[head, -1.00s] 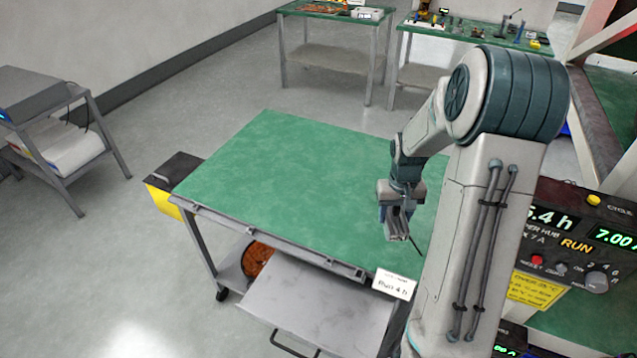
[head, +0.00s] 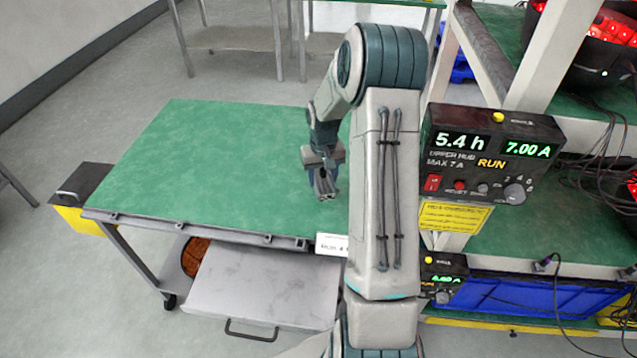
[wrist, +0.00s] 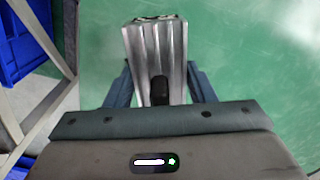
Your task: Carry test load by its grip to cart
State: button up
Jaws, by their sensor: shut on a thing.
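The test load (wrist: 155,45) is a silvery finned metal block in the wrist view, with a black part (wrist: 160,92) at its near end. My gripper (wrist: 158,95) is shut on it, a finger on each side. In the head view my gripper (head: 326,182) hangs over the right part of the cart's green top (head: 220,150), and only a small grey bit of the load shows below it. I cannot tell the gap between load and top. My arm hides the cart's right end.
The cart top is bare. A yellow-and-black box (head: 80,200) hangs at its left end, and a white card (head: 332,244) is on its front edge. The rack (head: 490,225) stands close on the right, with a display unit (head: 490,150) and loose cables (head: 595,160).

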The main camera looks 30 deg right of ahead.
jog(key=shift+w+a+f, duration=0.3)
jog(key=shift+f+p, duration=0.35)
jog(key=shift+f, duration=1.7)
jog(key=o, duration=1.1)
